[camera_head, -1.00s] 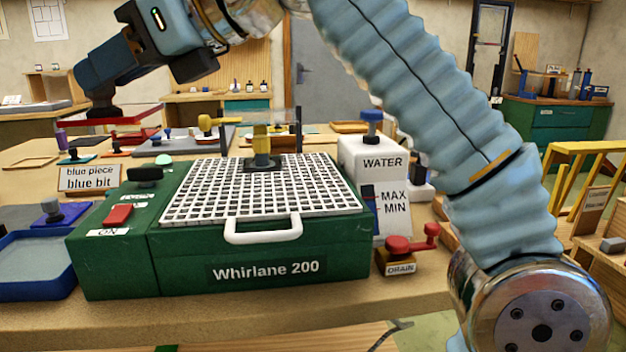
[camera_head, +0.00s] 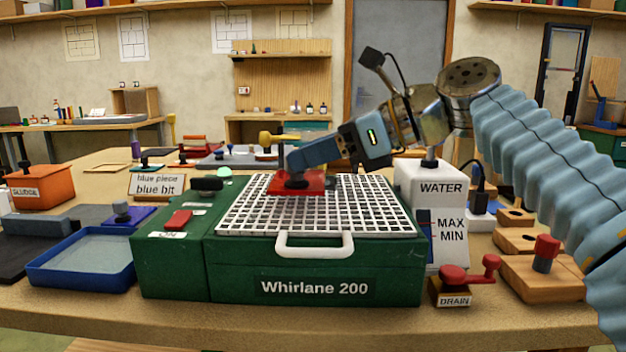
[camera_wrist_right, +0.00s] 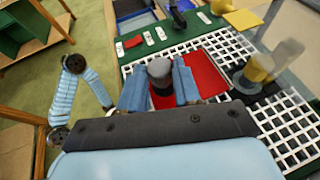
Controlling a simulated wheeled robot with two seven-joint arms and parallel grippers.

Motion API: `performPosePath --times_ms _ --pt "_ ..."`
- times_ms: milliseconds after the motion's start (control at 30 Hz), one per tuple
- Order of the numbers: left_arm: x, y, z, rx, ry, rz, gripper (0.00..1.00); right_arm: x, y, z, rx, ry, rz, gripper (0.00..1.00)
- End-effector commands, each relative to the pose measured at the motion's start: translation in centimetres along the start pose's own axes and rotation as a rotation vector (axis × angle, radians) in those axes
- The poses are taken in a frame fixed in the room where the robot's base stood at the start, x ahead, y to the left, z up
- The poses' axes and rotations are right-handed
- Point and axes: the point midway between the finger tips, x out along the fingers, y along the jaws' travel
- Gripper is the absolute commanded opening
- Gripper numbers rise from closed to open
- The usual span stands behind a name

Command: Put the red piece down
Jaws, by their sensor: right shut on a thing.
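The red piece (camera_head: 318,183) is a flat red plate with a dark knob. It is at the left back of the white grid (camera_head: 345,215) on top of the green Whirlane 200 machine (camera_head: 235,265). My right gripper (camera_head: 296,178) is shut on the knob from above. The wrist view shows the knob between the two blue fingers (camera_wrist_right: 160,88), with the red plate (camera_wrist_right: 208,74) flat over the grid beyond them. I cannot tell whether the plate touches the grid or hovers just above it. My left gripper is not in view.
The white water box (camera_head: 430,188) and red drain handle (camera_head: 468,278) are at the machine's right. A blue tray (camera_head: 82,262) is at its left. The grid's front and right are clear.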

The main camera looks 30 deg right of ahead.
Motion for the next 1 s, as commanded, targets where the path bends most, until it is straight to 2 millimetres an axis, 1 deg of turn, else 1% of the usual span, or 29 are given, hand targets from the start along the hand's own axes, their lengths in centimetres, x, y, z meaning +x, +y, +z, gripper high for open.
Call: performPosePath --times_ms 33,133,200,533,567,700,733,1000 --pt "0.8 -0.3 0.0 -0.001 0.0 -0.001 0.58 0.5 0.0 -1.2 0.002 0.0 0.0 0.02" --pt "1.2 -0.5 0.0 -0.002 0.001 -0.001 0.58 1.0 0.0 -2.5 0.002 0.002 0.0 0.02" --pt "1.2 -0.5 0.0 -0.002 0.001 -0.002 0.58 1.2 0.0 -2.8 0.001 0.0 -0.001 0.02" --pt "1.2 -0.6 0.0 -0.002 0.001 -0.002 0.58 1.3 0.1 -3.0 0.0 0.0 0.0 0.02" --pt "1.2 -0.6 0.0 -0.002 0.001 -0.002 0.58 1.3 0.0 -3.0 0.0 0.001 0.0 0.34" --pt "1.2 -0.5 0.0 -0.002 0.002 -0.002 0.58 1.3 0.0 -3.0 0.0 0.001 0.0 0.55" --pt "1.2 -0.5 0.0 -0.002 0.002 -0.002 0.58 1.3 0.0 -3.0 0.0 0.001 0.0 0.58" --pt "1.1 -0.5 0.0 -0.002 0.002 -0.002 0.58 1.2 0.0 -2.8 0.0 0.001 0.0 0.58"
